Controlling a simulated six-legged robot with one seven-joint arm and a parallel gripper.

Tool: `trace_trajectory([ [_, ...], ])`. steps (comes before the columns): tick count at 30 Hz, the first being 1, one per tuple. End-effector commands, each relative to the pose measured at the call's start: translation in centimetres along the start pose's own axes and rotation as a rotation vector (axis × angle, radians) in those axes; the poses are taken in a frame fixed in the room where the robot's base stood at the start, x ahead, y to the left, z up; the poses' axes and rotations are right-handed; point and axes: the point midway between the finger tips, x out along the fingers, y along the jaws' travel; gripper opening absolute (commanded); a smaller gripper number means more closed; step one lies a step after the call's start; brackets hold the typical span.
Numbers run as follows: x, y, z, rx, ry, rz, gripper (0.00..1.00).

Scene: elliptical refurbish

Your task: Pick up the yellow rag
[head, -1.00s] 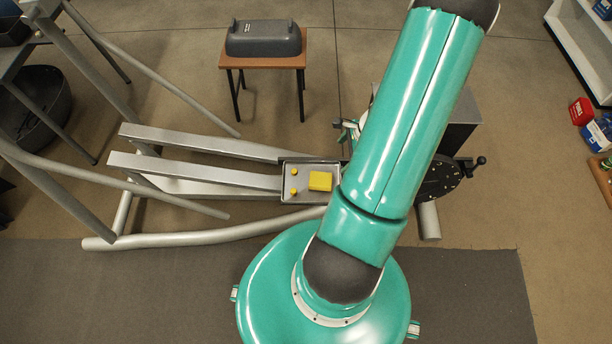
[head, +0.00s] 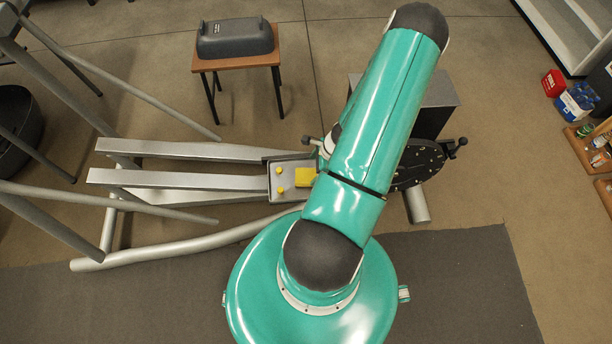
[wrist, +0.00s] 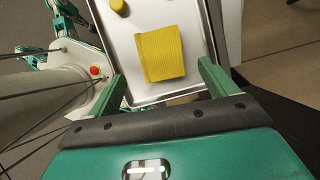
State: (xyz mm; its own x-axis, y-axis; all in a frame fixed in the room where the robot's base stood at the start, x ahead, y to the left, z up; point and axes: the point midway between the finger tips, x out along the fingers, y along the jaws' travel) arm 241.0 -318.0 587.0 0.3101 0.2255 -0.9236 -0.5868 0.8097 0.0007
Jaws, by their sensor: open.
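The yellow rag (head: 305,177) lies in a small metal tray (head: 290,194) on the elliptical frame, partly covered by my arm in the head view. In the wrist view the rag (wrist: 161,54) looks like a folded, ribbed yellow square, flat on the pale tray floor (wrist: 128,78). My gripper (wrist: 162,78) is open and empty. Its two green fingers stand apart at the near edge of the tray, with the rag between and just beyond them. In the head view the gripper is mostly hidden behind my arm.
Yellow knobs (head: 280,170) sit in the tray left of the rag. The elliptical's silver rails (head: 185,180) run left, and a black disc with a crank (head: 420,165) is right. A stool (head: 240,61) holds a grey cover (head: 235,38). The dark mat (head: 460,280) is clear in front.

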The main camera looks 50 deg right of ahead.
Motion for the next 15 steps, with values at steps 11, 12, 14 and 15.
trace_trajectory([
  [11, 4.3, -0.4, 0.4, -0.003, -0.001, 0.002, 0.85],
  [12, 4.8, -0.4, 0.5, -0.003, -0.002, 0.003, 0.85],
  [14, 5.2, -0.4, 0.4, -0.003, -0.001, 0.002, 0.85],
  [15, 5.4, -0.4, 0.4, -0.003, 0.000, 0.001, 0.85],
])
